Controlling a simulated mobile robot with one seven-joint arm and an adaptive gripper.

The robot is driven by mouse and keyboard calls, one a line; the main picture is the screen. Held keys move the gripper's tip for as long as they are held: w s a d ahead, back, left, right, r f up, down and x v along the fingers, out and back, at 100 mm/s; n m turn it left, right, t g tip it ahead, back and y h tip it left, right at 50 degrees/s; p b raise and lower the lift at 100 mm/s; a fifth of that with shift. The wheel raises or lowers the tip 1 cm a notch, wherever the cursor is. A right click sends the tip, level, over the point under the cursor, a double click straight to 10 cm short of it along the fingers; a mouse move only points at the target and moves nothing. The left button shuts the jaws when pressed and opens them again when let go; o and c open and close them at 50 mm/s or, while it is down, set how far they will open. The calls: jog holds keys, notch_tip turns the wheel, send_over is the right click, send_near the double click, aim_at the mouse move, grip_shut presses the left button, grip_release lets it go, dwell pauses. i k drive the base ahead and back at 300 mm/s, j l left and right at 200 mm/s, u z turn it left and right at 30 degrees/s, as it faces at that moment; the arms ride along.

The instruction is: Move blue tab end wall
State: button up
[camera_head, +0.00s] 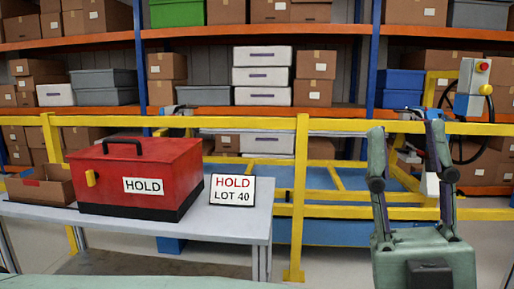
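My gripper (405,128) is at the right with its two fingers pointing up and spread well apart. It is open and I see nothing held between the fingers. Behind it are a yellow rail (345,127) and a blue platform (335,228). I cannot make out a blue tab or an end wall for certain. A red case (195,165) with a black handle, a yellow latch and a HOLD label sits on a grey table (235,224) at the left, well apart from my gripper.
A HOLD LOT 40 sign (232,190) and an open cardboard box (42,186) flank the case. A yellow post (298,190) stands right of the table. A control box (472,76) with a red button is at the upper right. Shelves (260,31) of boxes fill the back.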

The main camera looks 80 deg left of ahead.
aim_at(37, 172)
jog(key=u, duration=1.05)
jog(key=l+u, duration=0.1)
jog(key=u, duration=2.45)
jog(key=k+u, duration=0.1)
jog(key=u, duration=0.45)
jog(key=i+j, duration=0.35)
jog(key=i, duration=0.15)
jog(key=i+j, duration=0.35)
jog(key=i+j+u, duration=0.1)
jog(key=i+j, duration=0.2)
jog(key=i, duration=0.3)
jog(key=i+j, duration=0.3)
jog(key=i, duration=0.65)
